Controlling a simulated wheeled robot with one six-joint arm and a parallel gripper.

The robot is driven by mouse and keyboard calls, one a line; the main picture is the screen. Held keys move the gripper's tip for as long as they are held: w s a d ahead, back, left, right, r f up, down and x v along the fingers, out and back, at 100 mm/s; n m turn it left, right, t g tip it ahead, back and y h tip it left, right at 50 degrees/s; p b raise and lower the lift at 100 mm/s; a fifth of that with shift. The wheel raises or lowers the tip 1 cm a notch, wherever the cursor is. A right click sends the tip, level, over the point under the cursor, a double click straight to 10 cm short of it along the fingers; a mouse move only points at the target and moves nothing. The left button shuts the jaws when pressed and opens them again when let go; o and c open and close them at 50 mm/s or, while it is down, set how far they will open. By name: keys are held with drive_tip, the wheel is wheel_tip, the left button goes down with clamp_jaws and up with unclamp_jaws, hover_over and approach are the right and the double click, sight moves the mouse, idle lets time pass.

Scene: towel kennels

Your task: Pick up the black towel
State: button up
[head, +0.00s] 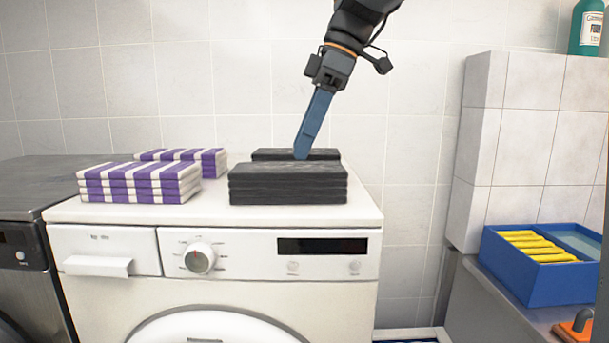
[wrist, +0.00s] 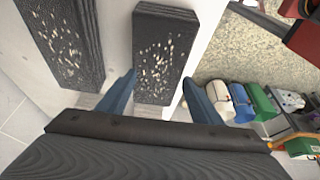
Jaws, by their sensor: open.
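Two stacks of folded black towels lie on top of the white washing machine (head: 120,212). Another black towel (wrist: 66,38) lies to the left. Nothing is held.
Purple-and-white striped towel stacks (head: 140,184) lie on the left of the washing machine top. A dark appliance (head: 25,185) stands at its left. On the right are a tiled block (head: 510,150) and a blue box (head: 540,282) with yellow items.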

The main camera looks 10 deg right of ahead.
sight(292, 166)
drive_tip(key=o, duration=0.4)
drive_tip(key=shift+w+d+f, duration=0.15)
drive_tip(key=shift+w, duration=0.15)
drive_tip(key=shift+c, duration=0.2)
drive_tip(key=o, duration=0.3)
drive_tip(key=shift+w+f, duration=0.1)
drive_tip(key=shift+f, duration=0.3)
drive_tip(key=shift+o, duration=0.9)
drive_tip(key=shift+a+f+p, duration=0.3)
drive_tip(key=shift+a+f, duration=0.25)
drive_tip(key=shift+f, duration=0.15)
drive_tip(key=p+x, duration=0.1)
drive_tip(key=x, duration=0.4)
drive_tip(key=shift+a+r+p, duration=0.1)
drive_tip(key=shift+p, duration=0.2)
drive_tip(key=shift+c, duration=0.4)
drive_tip(key=c, duration=1.2)
